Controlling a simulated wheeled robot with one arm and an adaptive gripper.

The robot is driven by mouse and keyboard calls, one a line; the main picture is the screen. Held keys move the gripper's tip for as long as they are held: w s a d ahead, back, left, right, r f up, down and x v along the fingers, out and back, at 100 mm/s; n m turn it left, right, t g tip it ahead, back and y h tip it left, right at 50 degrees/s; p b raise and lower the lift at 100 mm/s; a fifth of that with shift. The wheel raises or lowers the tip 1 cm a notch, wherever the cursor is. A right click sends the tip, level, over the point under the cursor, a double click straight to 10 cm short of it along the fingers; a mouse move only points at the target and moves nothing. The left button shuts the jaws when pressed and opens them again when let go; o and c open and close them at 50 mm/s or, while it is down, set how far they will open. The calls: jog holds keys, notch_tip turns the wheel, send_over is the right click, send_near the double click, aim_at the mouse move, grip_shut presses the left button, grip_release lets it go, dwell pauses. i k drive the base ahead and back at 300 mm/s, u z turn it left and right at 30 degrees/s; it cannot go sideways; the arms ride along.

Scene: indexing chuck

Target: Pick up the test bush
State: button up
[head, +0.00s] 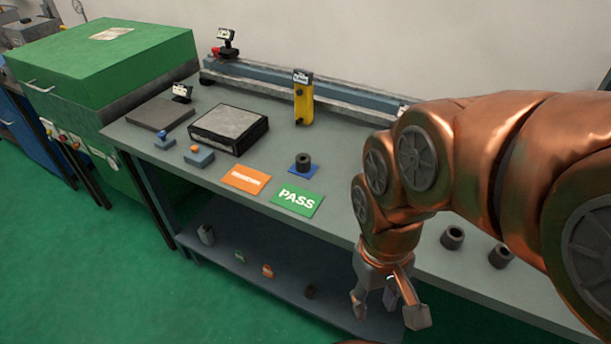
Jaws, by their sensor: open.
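Several dark grey ring-shaped bushes stand on the grey bench; no label shows which is the test bush. One bush (303,161) stands upright on a small blue pad (293,171) behind the green PASS card. Two more bushes, a nearer-left one (452,237) and a right one (501,256), stand on bare bench to the right of my wrist. My gripper (388,308) points down, open, with nothing seen between its fingers. It appears at the bench's front edge, apart from all the bushes.
The green PASS card (297,199) and an orange card (245,179) lie on the bench (345,180). A black-sided grey plate (229,129), a yellow gauge (303,98) and a long rail (270,82) stand behind. A lower shelf (220,265) holds small parts. My arm hides the bench's right part.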

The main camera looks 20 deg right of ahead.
aim_at(303, 163)
jog(key=z, duration=0.85)
jog(key=k, duration=0.1)
jog(key=u, duration=1.5)
jog(key=i, duration=0.5)
jog(key=z, duration=0.15)
